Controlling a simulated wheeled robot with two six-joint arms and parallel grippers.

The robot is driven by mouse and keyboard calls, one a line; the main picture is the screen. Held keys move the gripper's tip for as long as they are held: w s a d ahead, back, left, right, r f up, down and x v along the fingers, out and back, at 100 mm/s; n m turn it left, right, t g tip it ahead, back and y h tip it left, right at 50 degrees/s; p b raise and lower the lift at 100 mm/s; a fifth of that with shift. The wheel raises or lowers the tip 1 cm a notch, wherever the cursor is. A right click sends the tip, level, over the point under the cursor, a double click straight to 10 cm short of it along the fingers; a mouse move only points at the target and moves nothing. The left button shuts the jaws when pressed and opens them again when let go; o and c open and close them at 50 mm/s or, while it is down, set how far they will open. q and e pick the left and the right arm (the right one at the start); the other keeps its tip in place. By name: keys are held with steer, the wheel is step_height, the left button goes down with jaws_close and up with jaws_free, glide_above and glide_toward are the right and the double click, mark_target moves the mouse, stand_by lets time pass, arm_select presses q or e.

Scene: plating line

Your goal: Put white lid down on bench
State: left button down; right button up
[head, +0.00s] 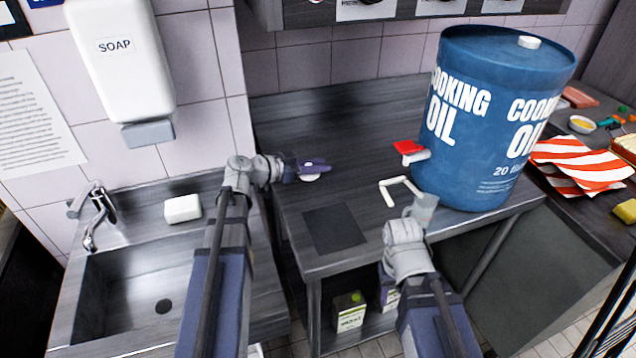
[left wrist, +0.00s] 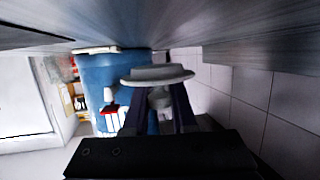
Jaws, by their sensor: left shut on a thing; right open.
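The white lid (head: 310,177) is a small round disc in my left gripper (head: 313,169), above the left part of the dark metal bench (head: 335,128). In the left wrist view the lid (left wrist: 157,75) is seen edge-on, with its knob between the two purple fingers of the left gripper (left wrist: 158,104). A grey surface fills the top of that view close to the lid. I cannot tell whether they touch. My right gripper (head: 421,207) is open, over the bench's front edge beside the oil drum; its fingers are hard to make out.
A blue cooking oil drum (head: 480,130) with a red-handled tap (head: 410,151) stands on the bench's right. A white bent piece (head: 398,182) shows by my right gripper. A dark square (head: 334,229) marks the bench front. A sink (head: 150,285) and white block (head: 183,208) are left.

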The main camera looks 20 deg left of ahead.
mark_target(318, 182)
arm_select(q)
steer(key=shift+f+b, duration=1.8)
steer(key=shift+b, duration=0.05)
steer(key=shift+f, duration=0.15)
steer(key=c, duration=0.8)
jaws_free()
steer(key=shift+o, duration=0.2)
steer(key=shift+s+a+r, duration=0.2)
steer(key=shift+r, duration=0.15)
steer(key=p+v, duration=0.3)
steer(key=v, duration=0.8)
steer(key=shift+s+a+p, duration=0.1)
steer(key=shift+a+p, duration=0.05)
steer(key=shift+p, duration=0.15)
